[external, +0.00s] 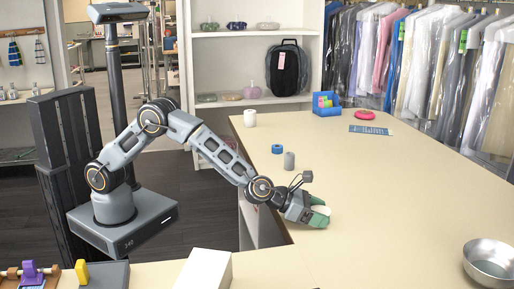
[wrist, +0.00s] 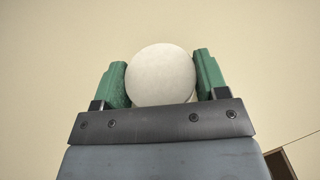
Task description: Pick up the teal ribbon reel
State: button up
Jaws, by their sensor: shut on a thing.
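My gripper (external: 320,212) has green fingers and is low over the near left part of the table. It is shut on a round off-white thing (wrist: 161,76), which sits between the two fingers in the wrist view (wrist: 161,84). Only its pale round face shows clearly there; its sides are mostly hidden, and I see no teal on it. I cannot tell whether it touches the table. A small blue ring-shaped reel (external: 277,149) lies farther back on the table, apart from my gripper. I cannot make out a clearly teal reel.
A grey cylinder (external: 289,160) stands close to the blue reel. A white cup (external: 249,118), a blue bin (external: 326,104) and a pink object (external: 365,115) are at the back. A metal bowl (external: 490,262) is at the front right. The table's middle (external: 385,190) is clear.

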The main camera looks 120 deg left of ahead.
jog(key=shift+c, duration=0.7)
jog(key=shift+r, duration=0.1)
